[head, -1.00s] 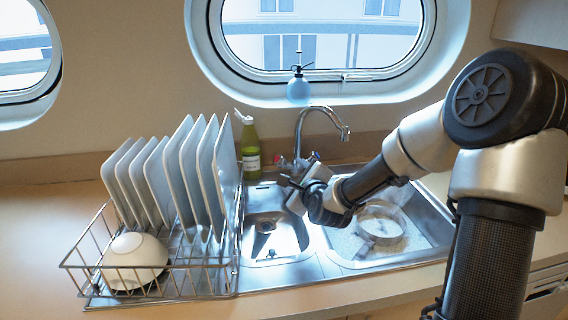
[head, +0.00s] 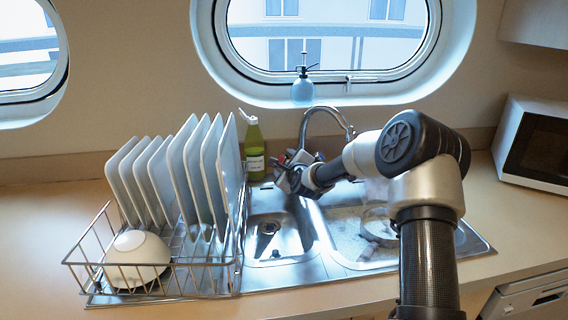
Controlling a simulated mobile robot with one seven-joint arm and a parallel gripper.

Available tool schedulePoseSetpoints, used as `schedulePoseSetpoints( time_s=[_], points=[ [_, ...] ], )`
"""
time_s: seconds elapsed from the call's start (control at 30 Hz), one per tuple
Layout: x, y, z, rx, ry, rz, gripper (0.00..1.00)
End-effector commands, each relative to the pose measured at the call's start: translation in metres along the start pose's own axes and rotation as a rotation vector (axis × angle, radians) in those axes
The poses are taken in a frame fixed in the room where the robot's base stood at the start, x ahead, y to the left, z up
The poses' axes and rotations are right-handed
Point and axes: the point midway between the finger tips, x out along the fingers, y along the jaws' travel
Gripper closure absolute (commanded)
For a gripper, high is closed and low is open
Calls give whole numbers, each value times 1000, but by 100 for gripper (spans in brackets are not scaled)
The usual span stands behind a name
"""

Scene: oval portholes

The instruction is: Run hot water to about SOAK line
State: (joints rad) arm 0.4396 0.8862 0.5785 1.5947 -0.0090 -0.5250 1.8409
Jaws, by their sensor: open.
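The chrome tap (head: 326,112) arches over the double sink, and its spout is partly behind my arm. My gripper (head: 284,173) is at the tap's base, close to the handles. It is open, but its fingers are small and partly hidden, so I cannot tell whether they touch a handle. The right basin (head: 345,240) holds a round pan (head: 378,222), partly covered by my arm. A pale, speckled layer shows around the pan. No SOAK line can be made out, and I cannot tell the water level.
A wire rack (head: 200,281) with several upright plates and a white bowl (head: 137,257) stands left of the sink. A green bottle (head: 254,150) stands behind the small left basin (head: 272,238). A blue spray bottle (head: 302,90) is on the sill. A microwave (head: 535,145) stands at right.

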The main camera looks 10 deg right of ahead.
Motion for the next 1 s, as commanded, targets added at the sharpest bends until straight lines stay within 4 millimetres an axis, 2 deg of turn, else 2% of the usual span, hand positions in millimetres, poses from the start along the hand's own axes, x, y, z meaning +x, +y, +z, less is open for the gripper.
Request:
schedulePoseSetpoints(
  time_s=[0.1,0.37,0.6,0.63,1.0],
  points=[
    [6,0,1,0,-1,0,47],
    [7,0,0,0,0,0,47],
    [7,0,0,0,0,0,86],
    [7,0,0,0,0,0,88],
    [6,-3,0,-24,1,77,89]
  ],
)
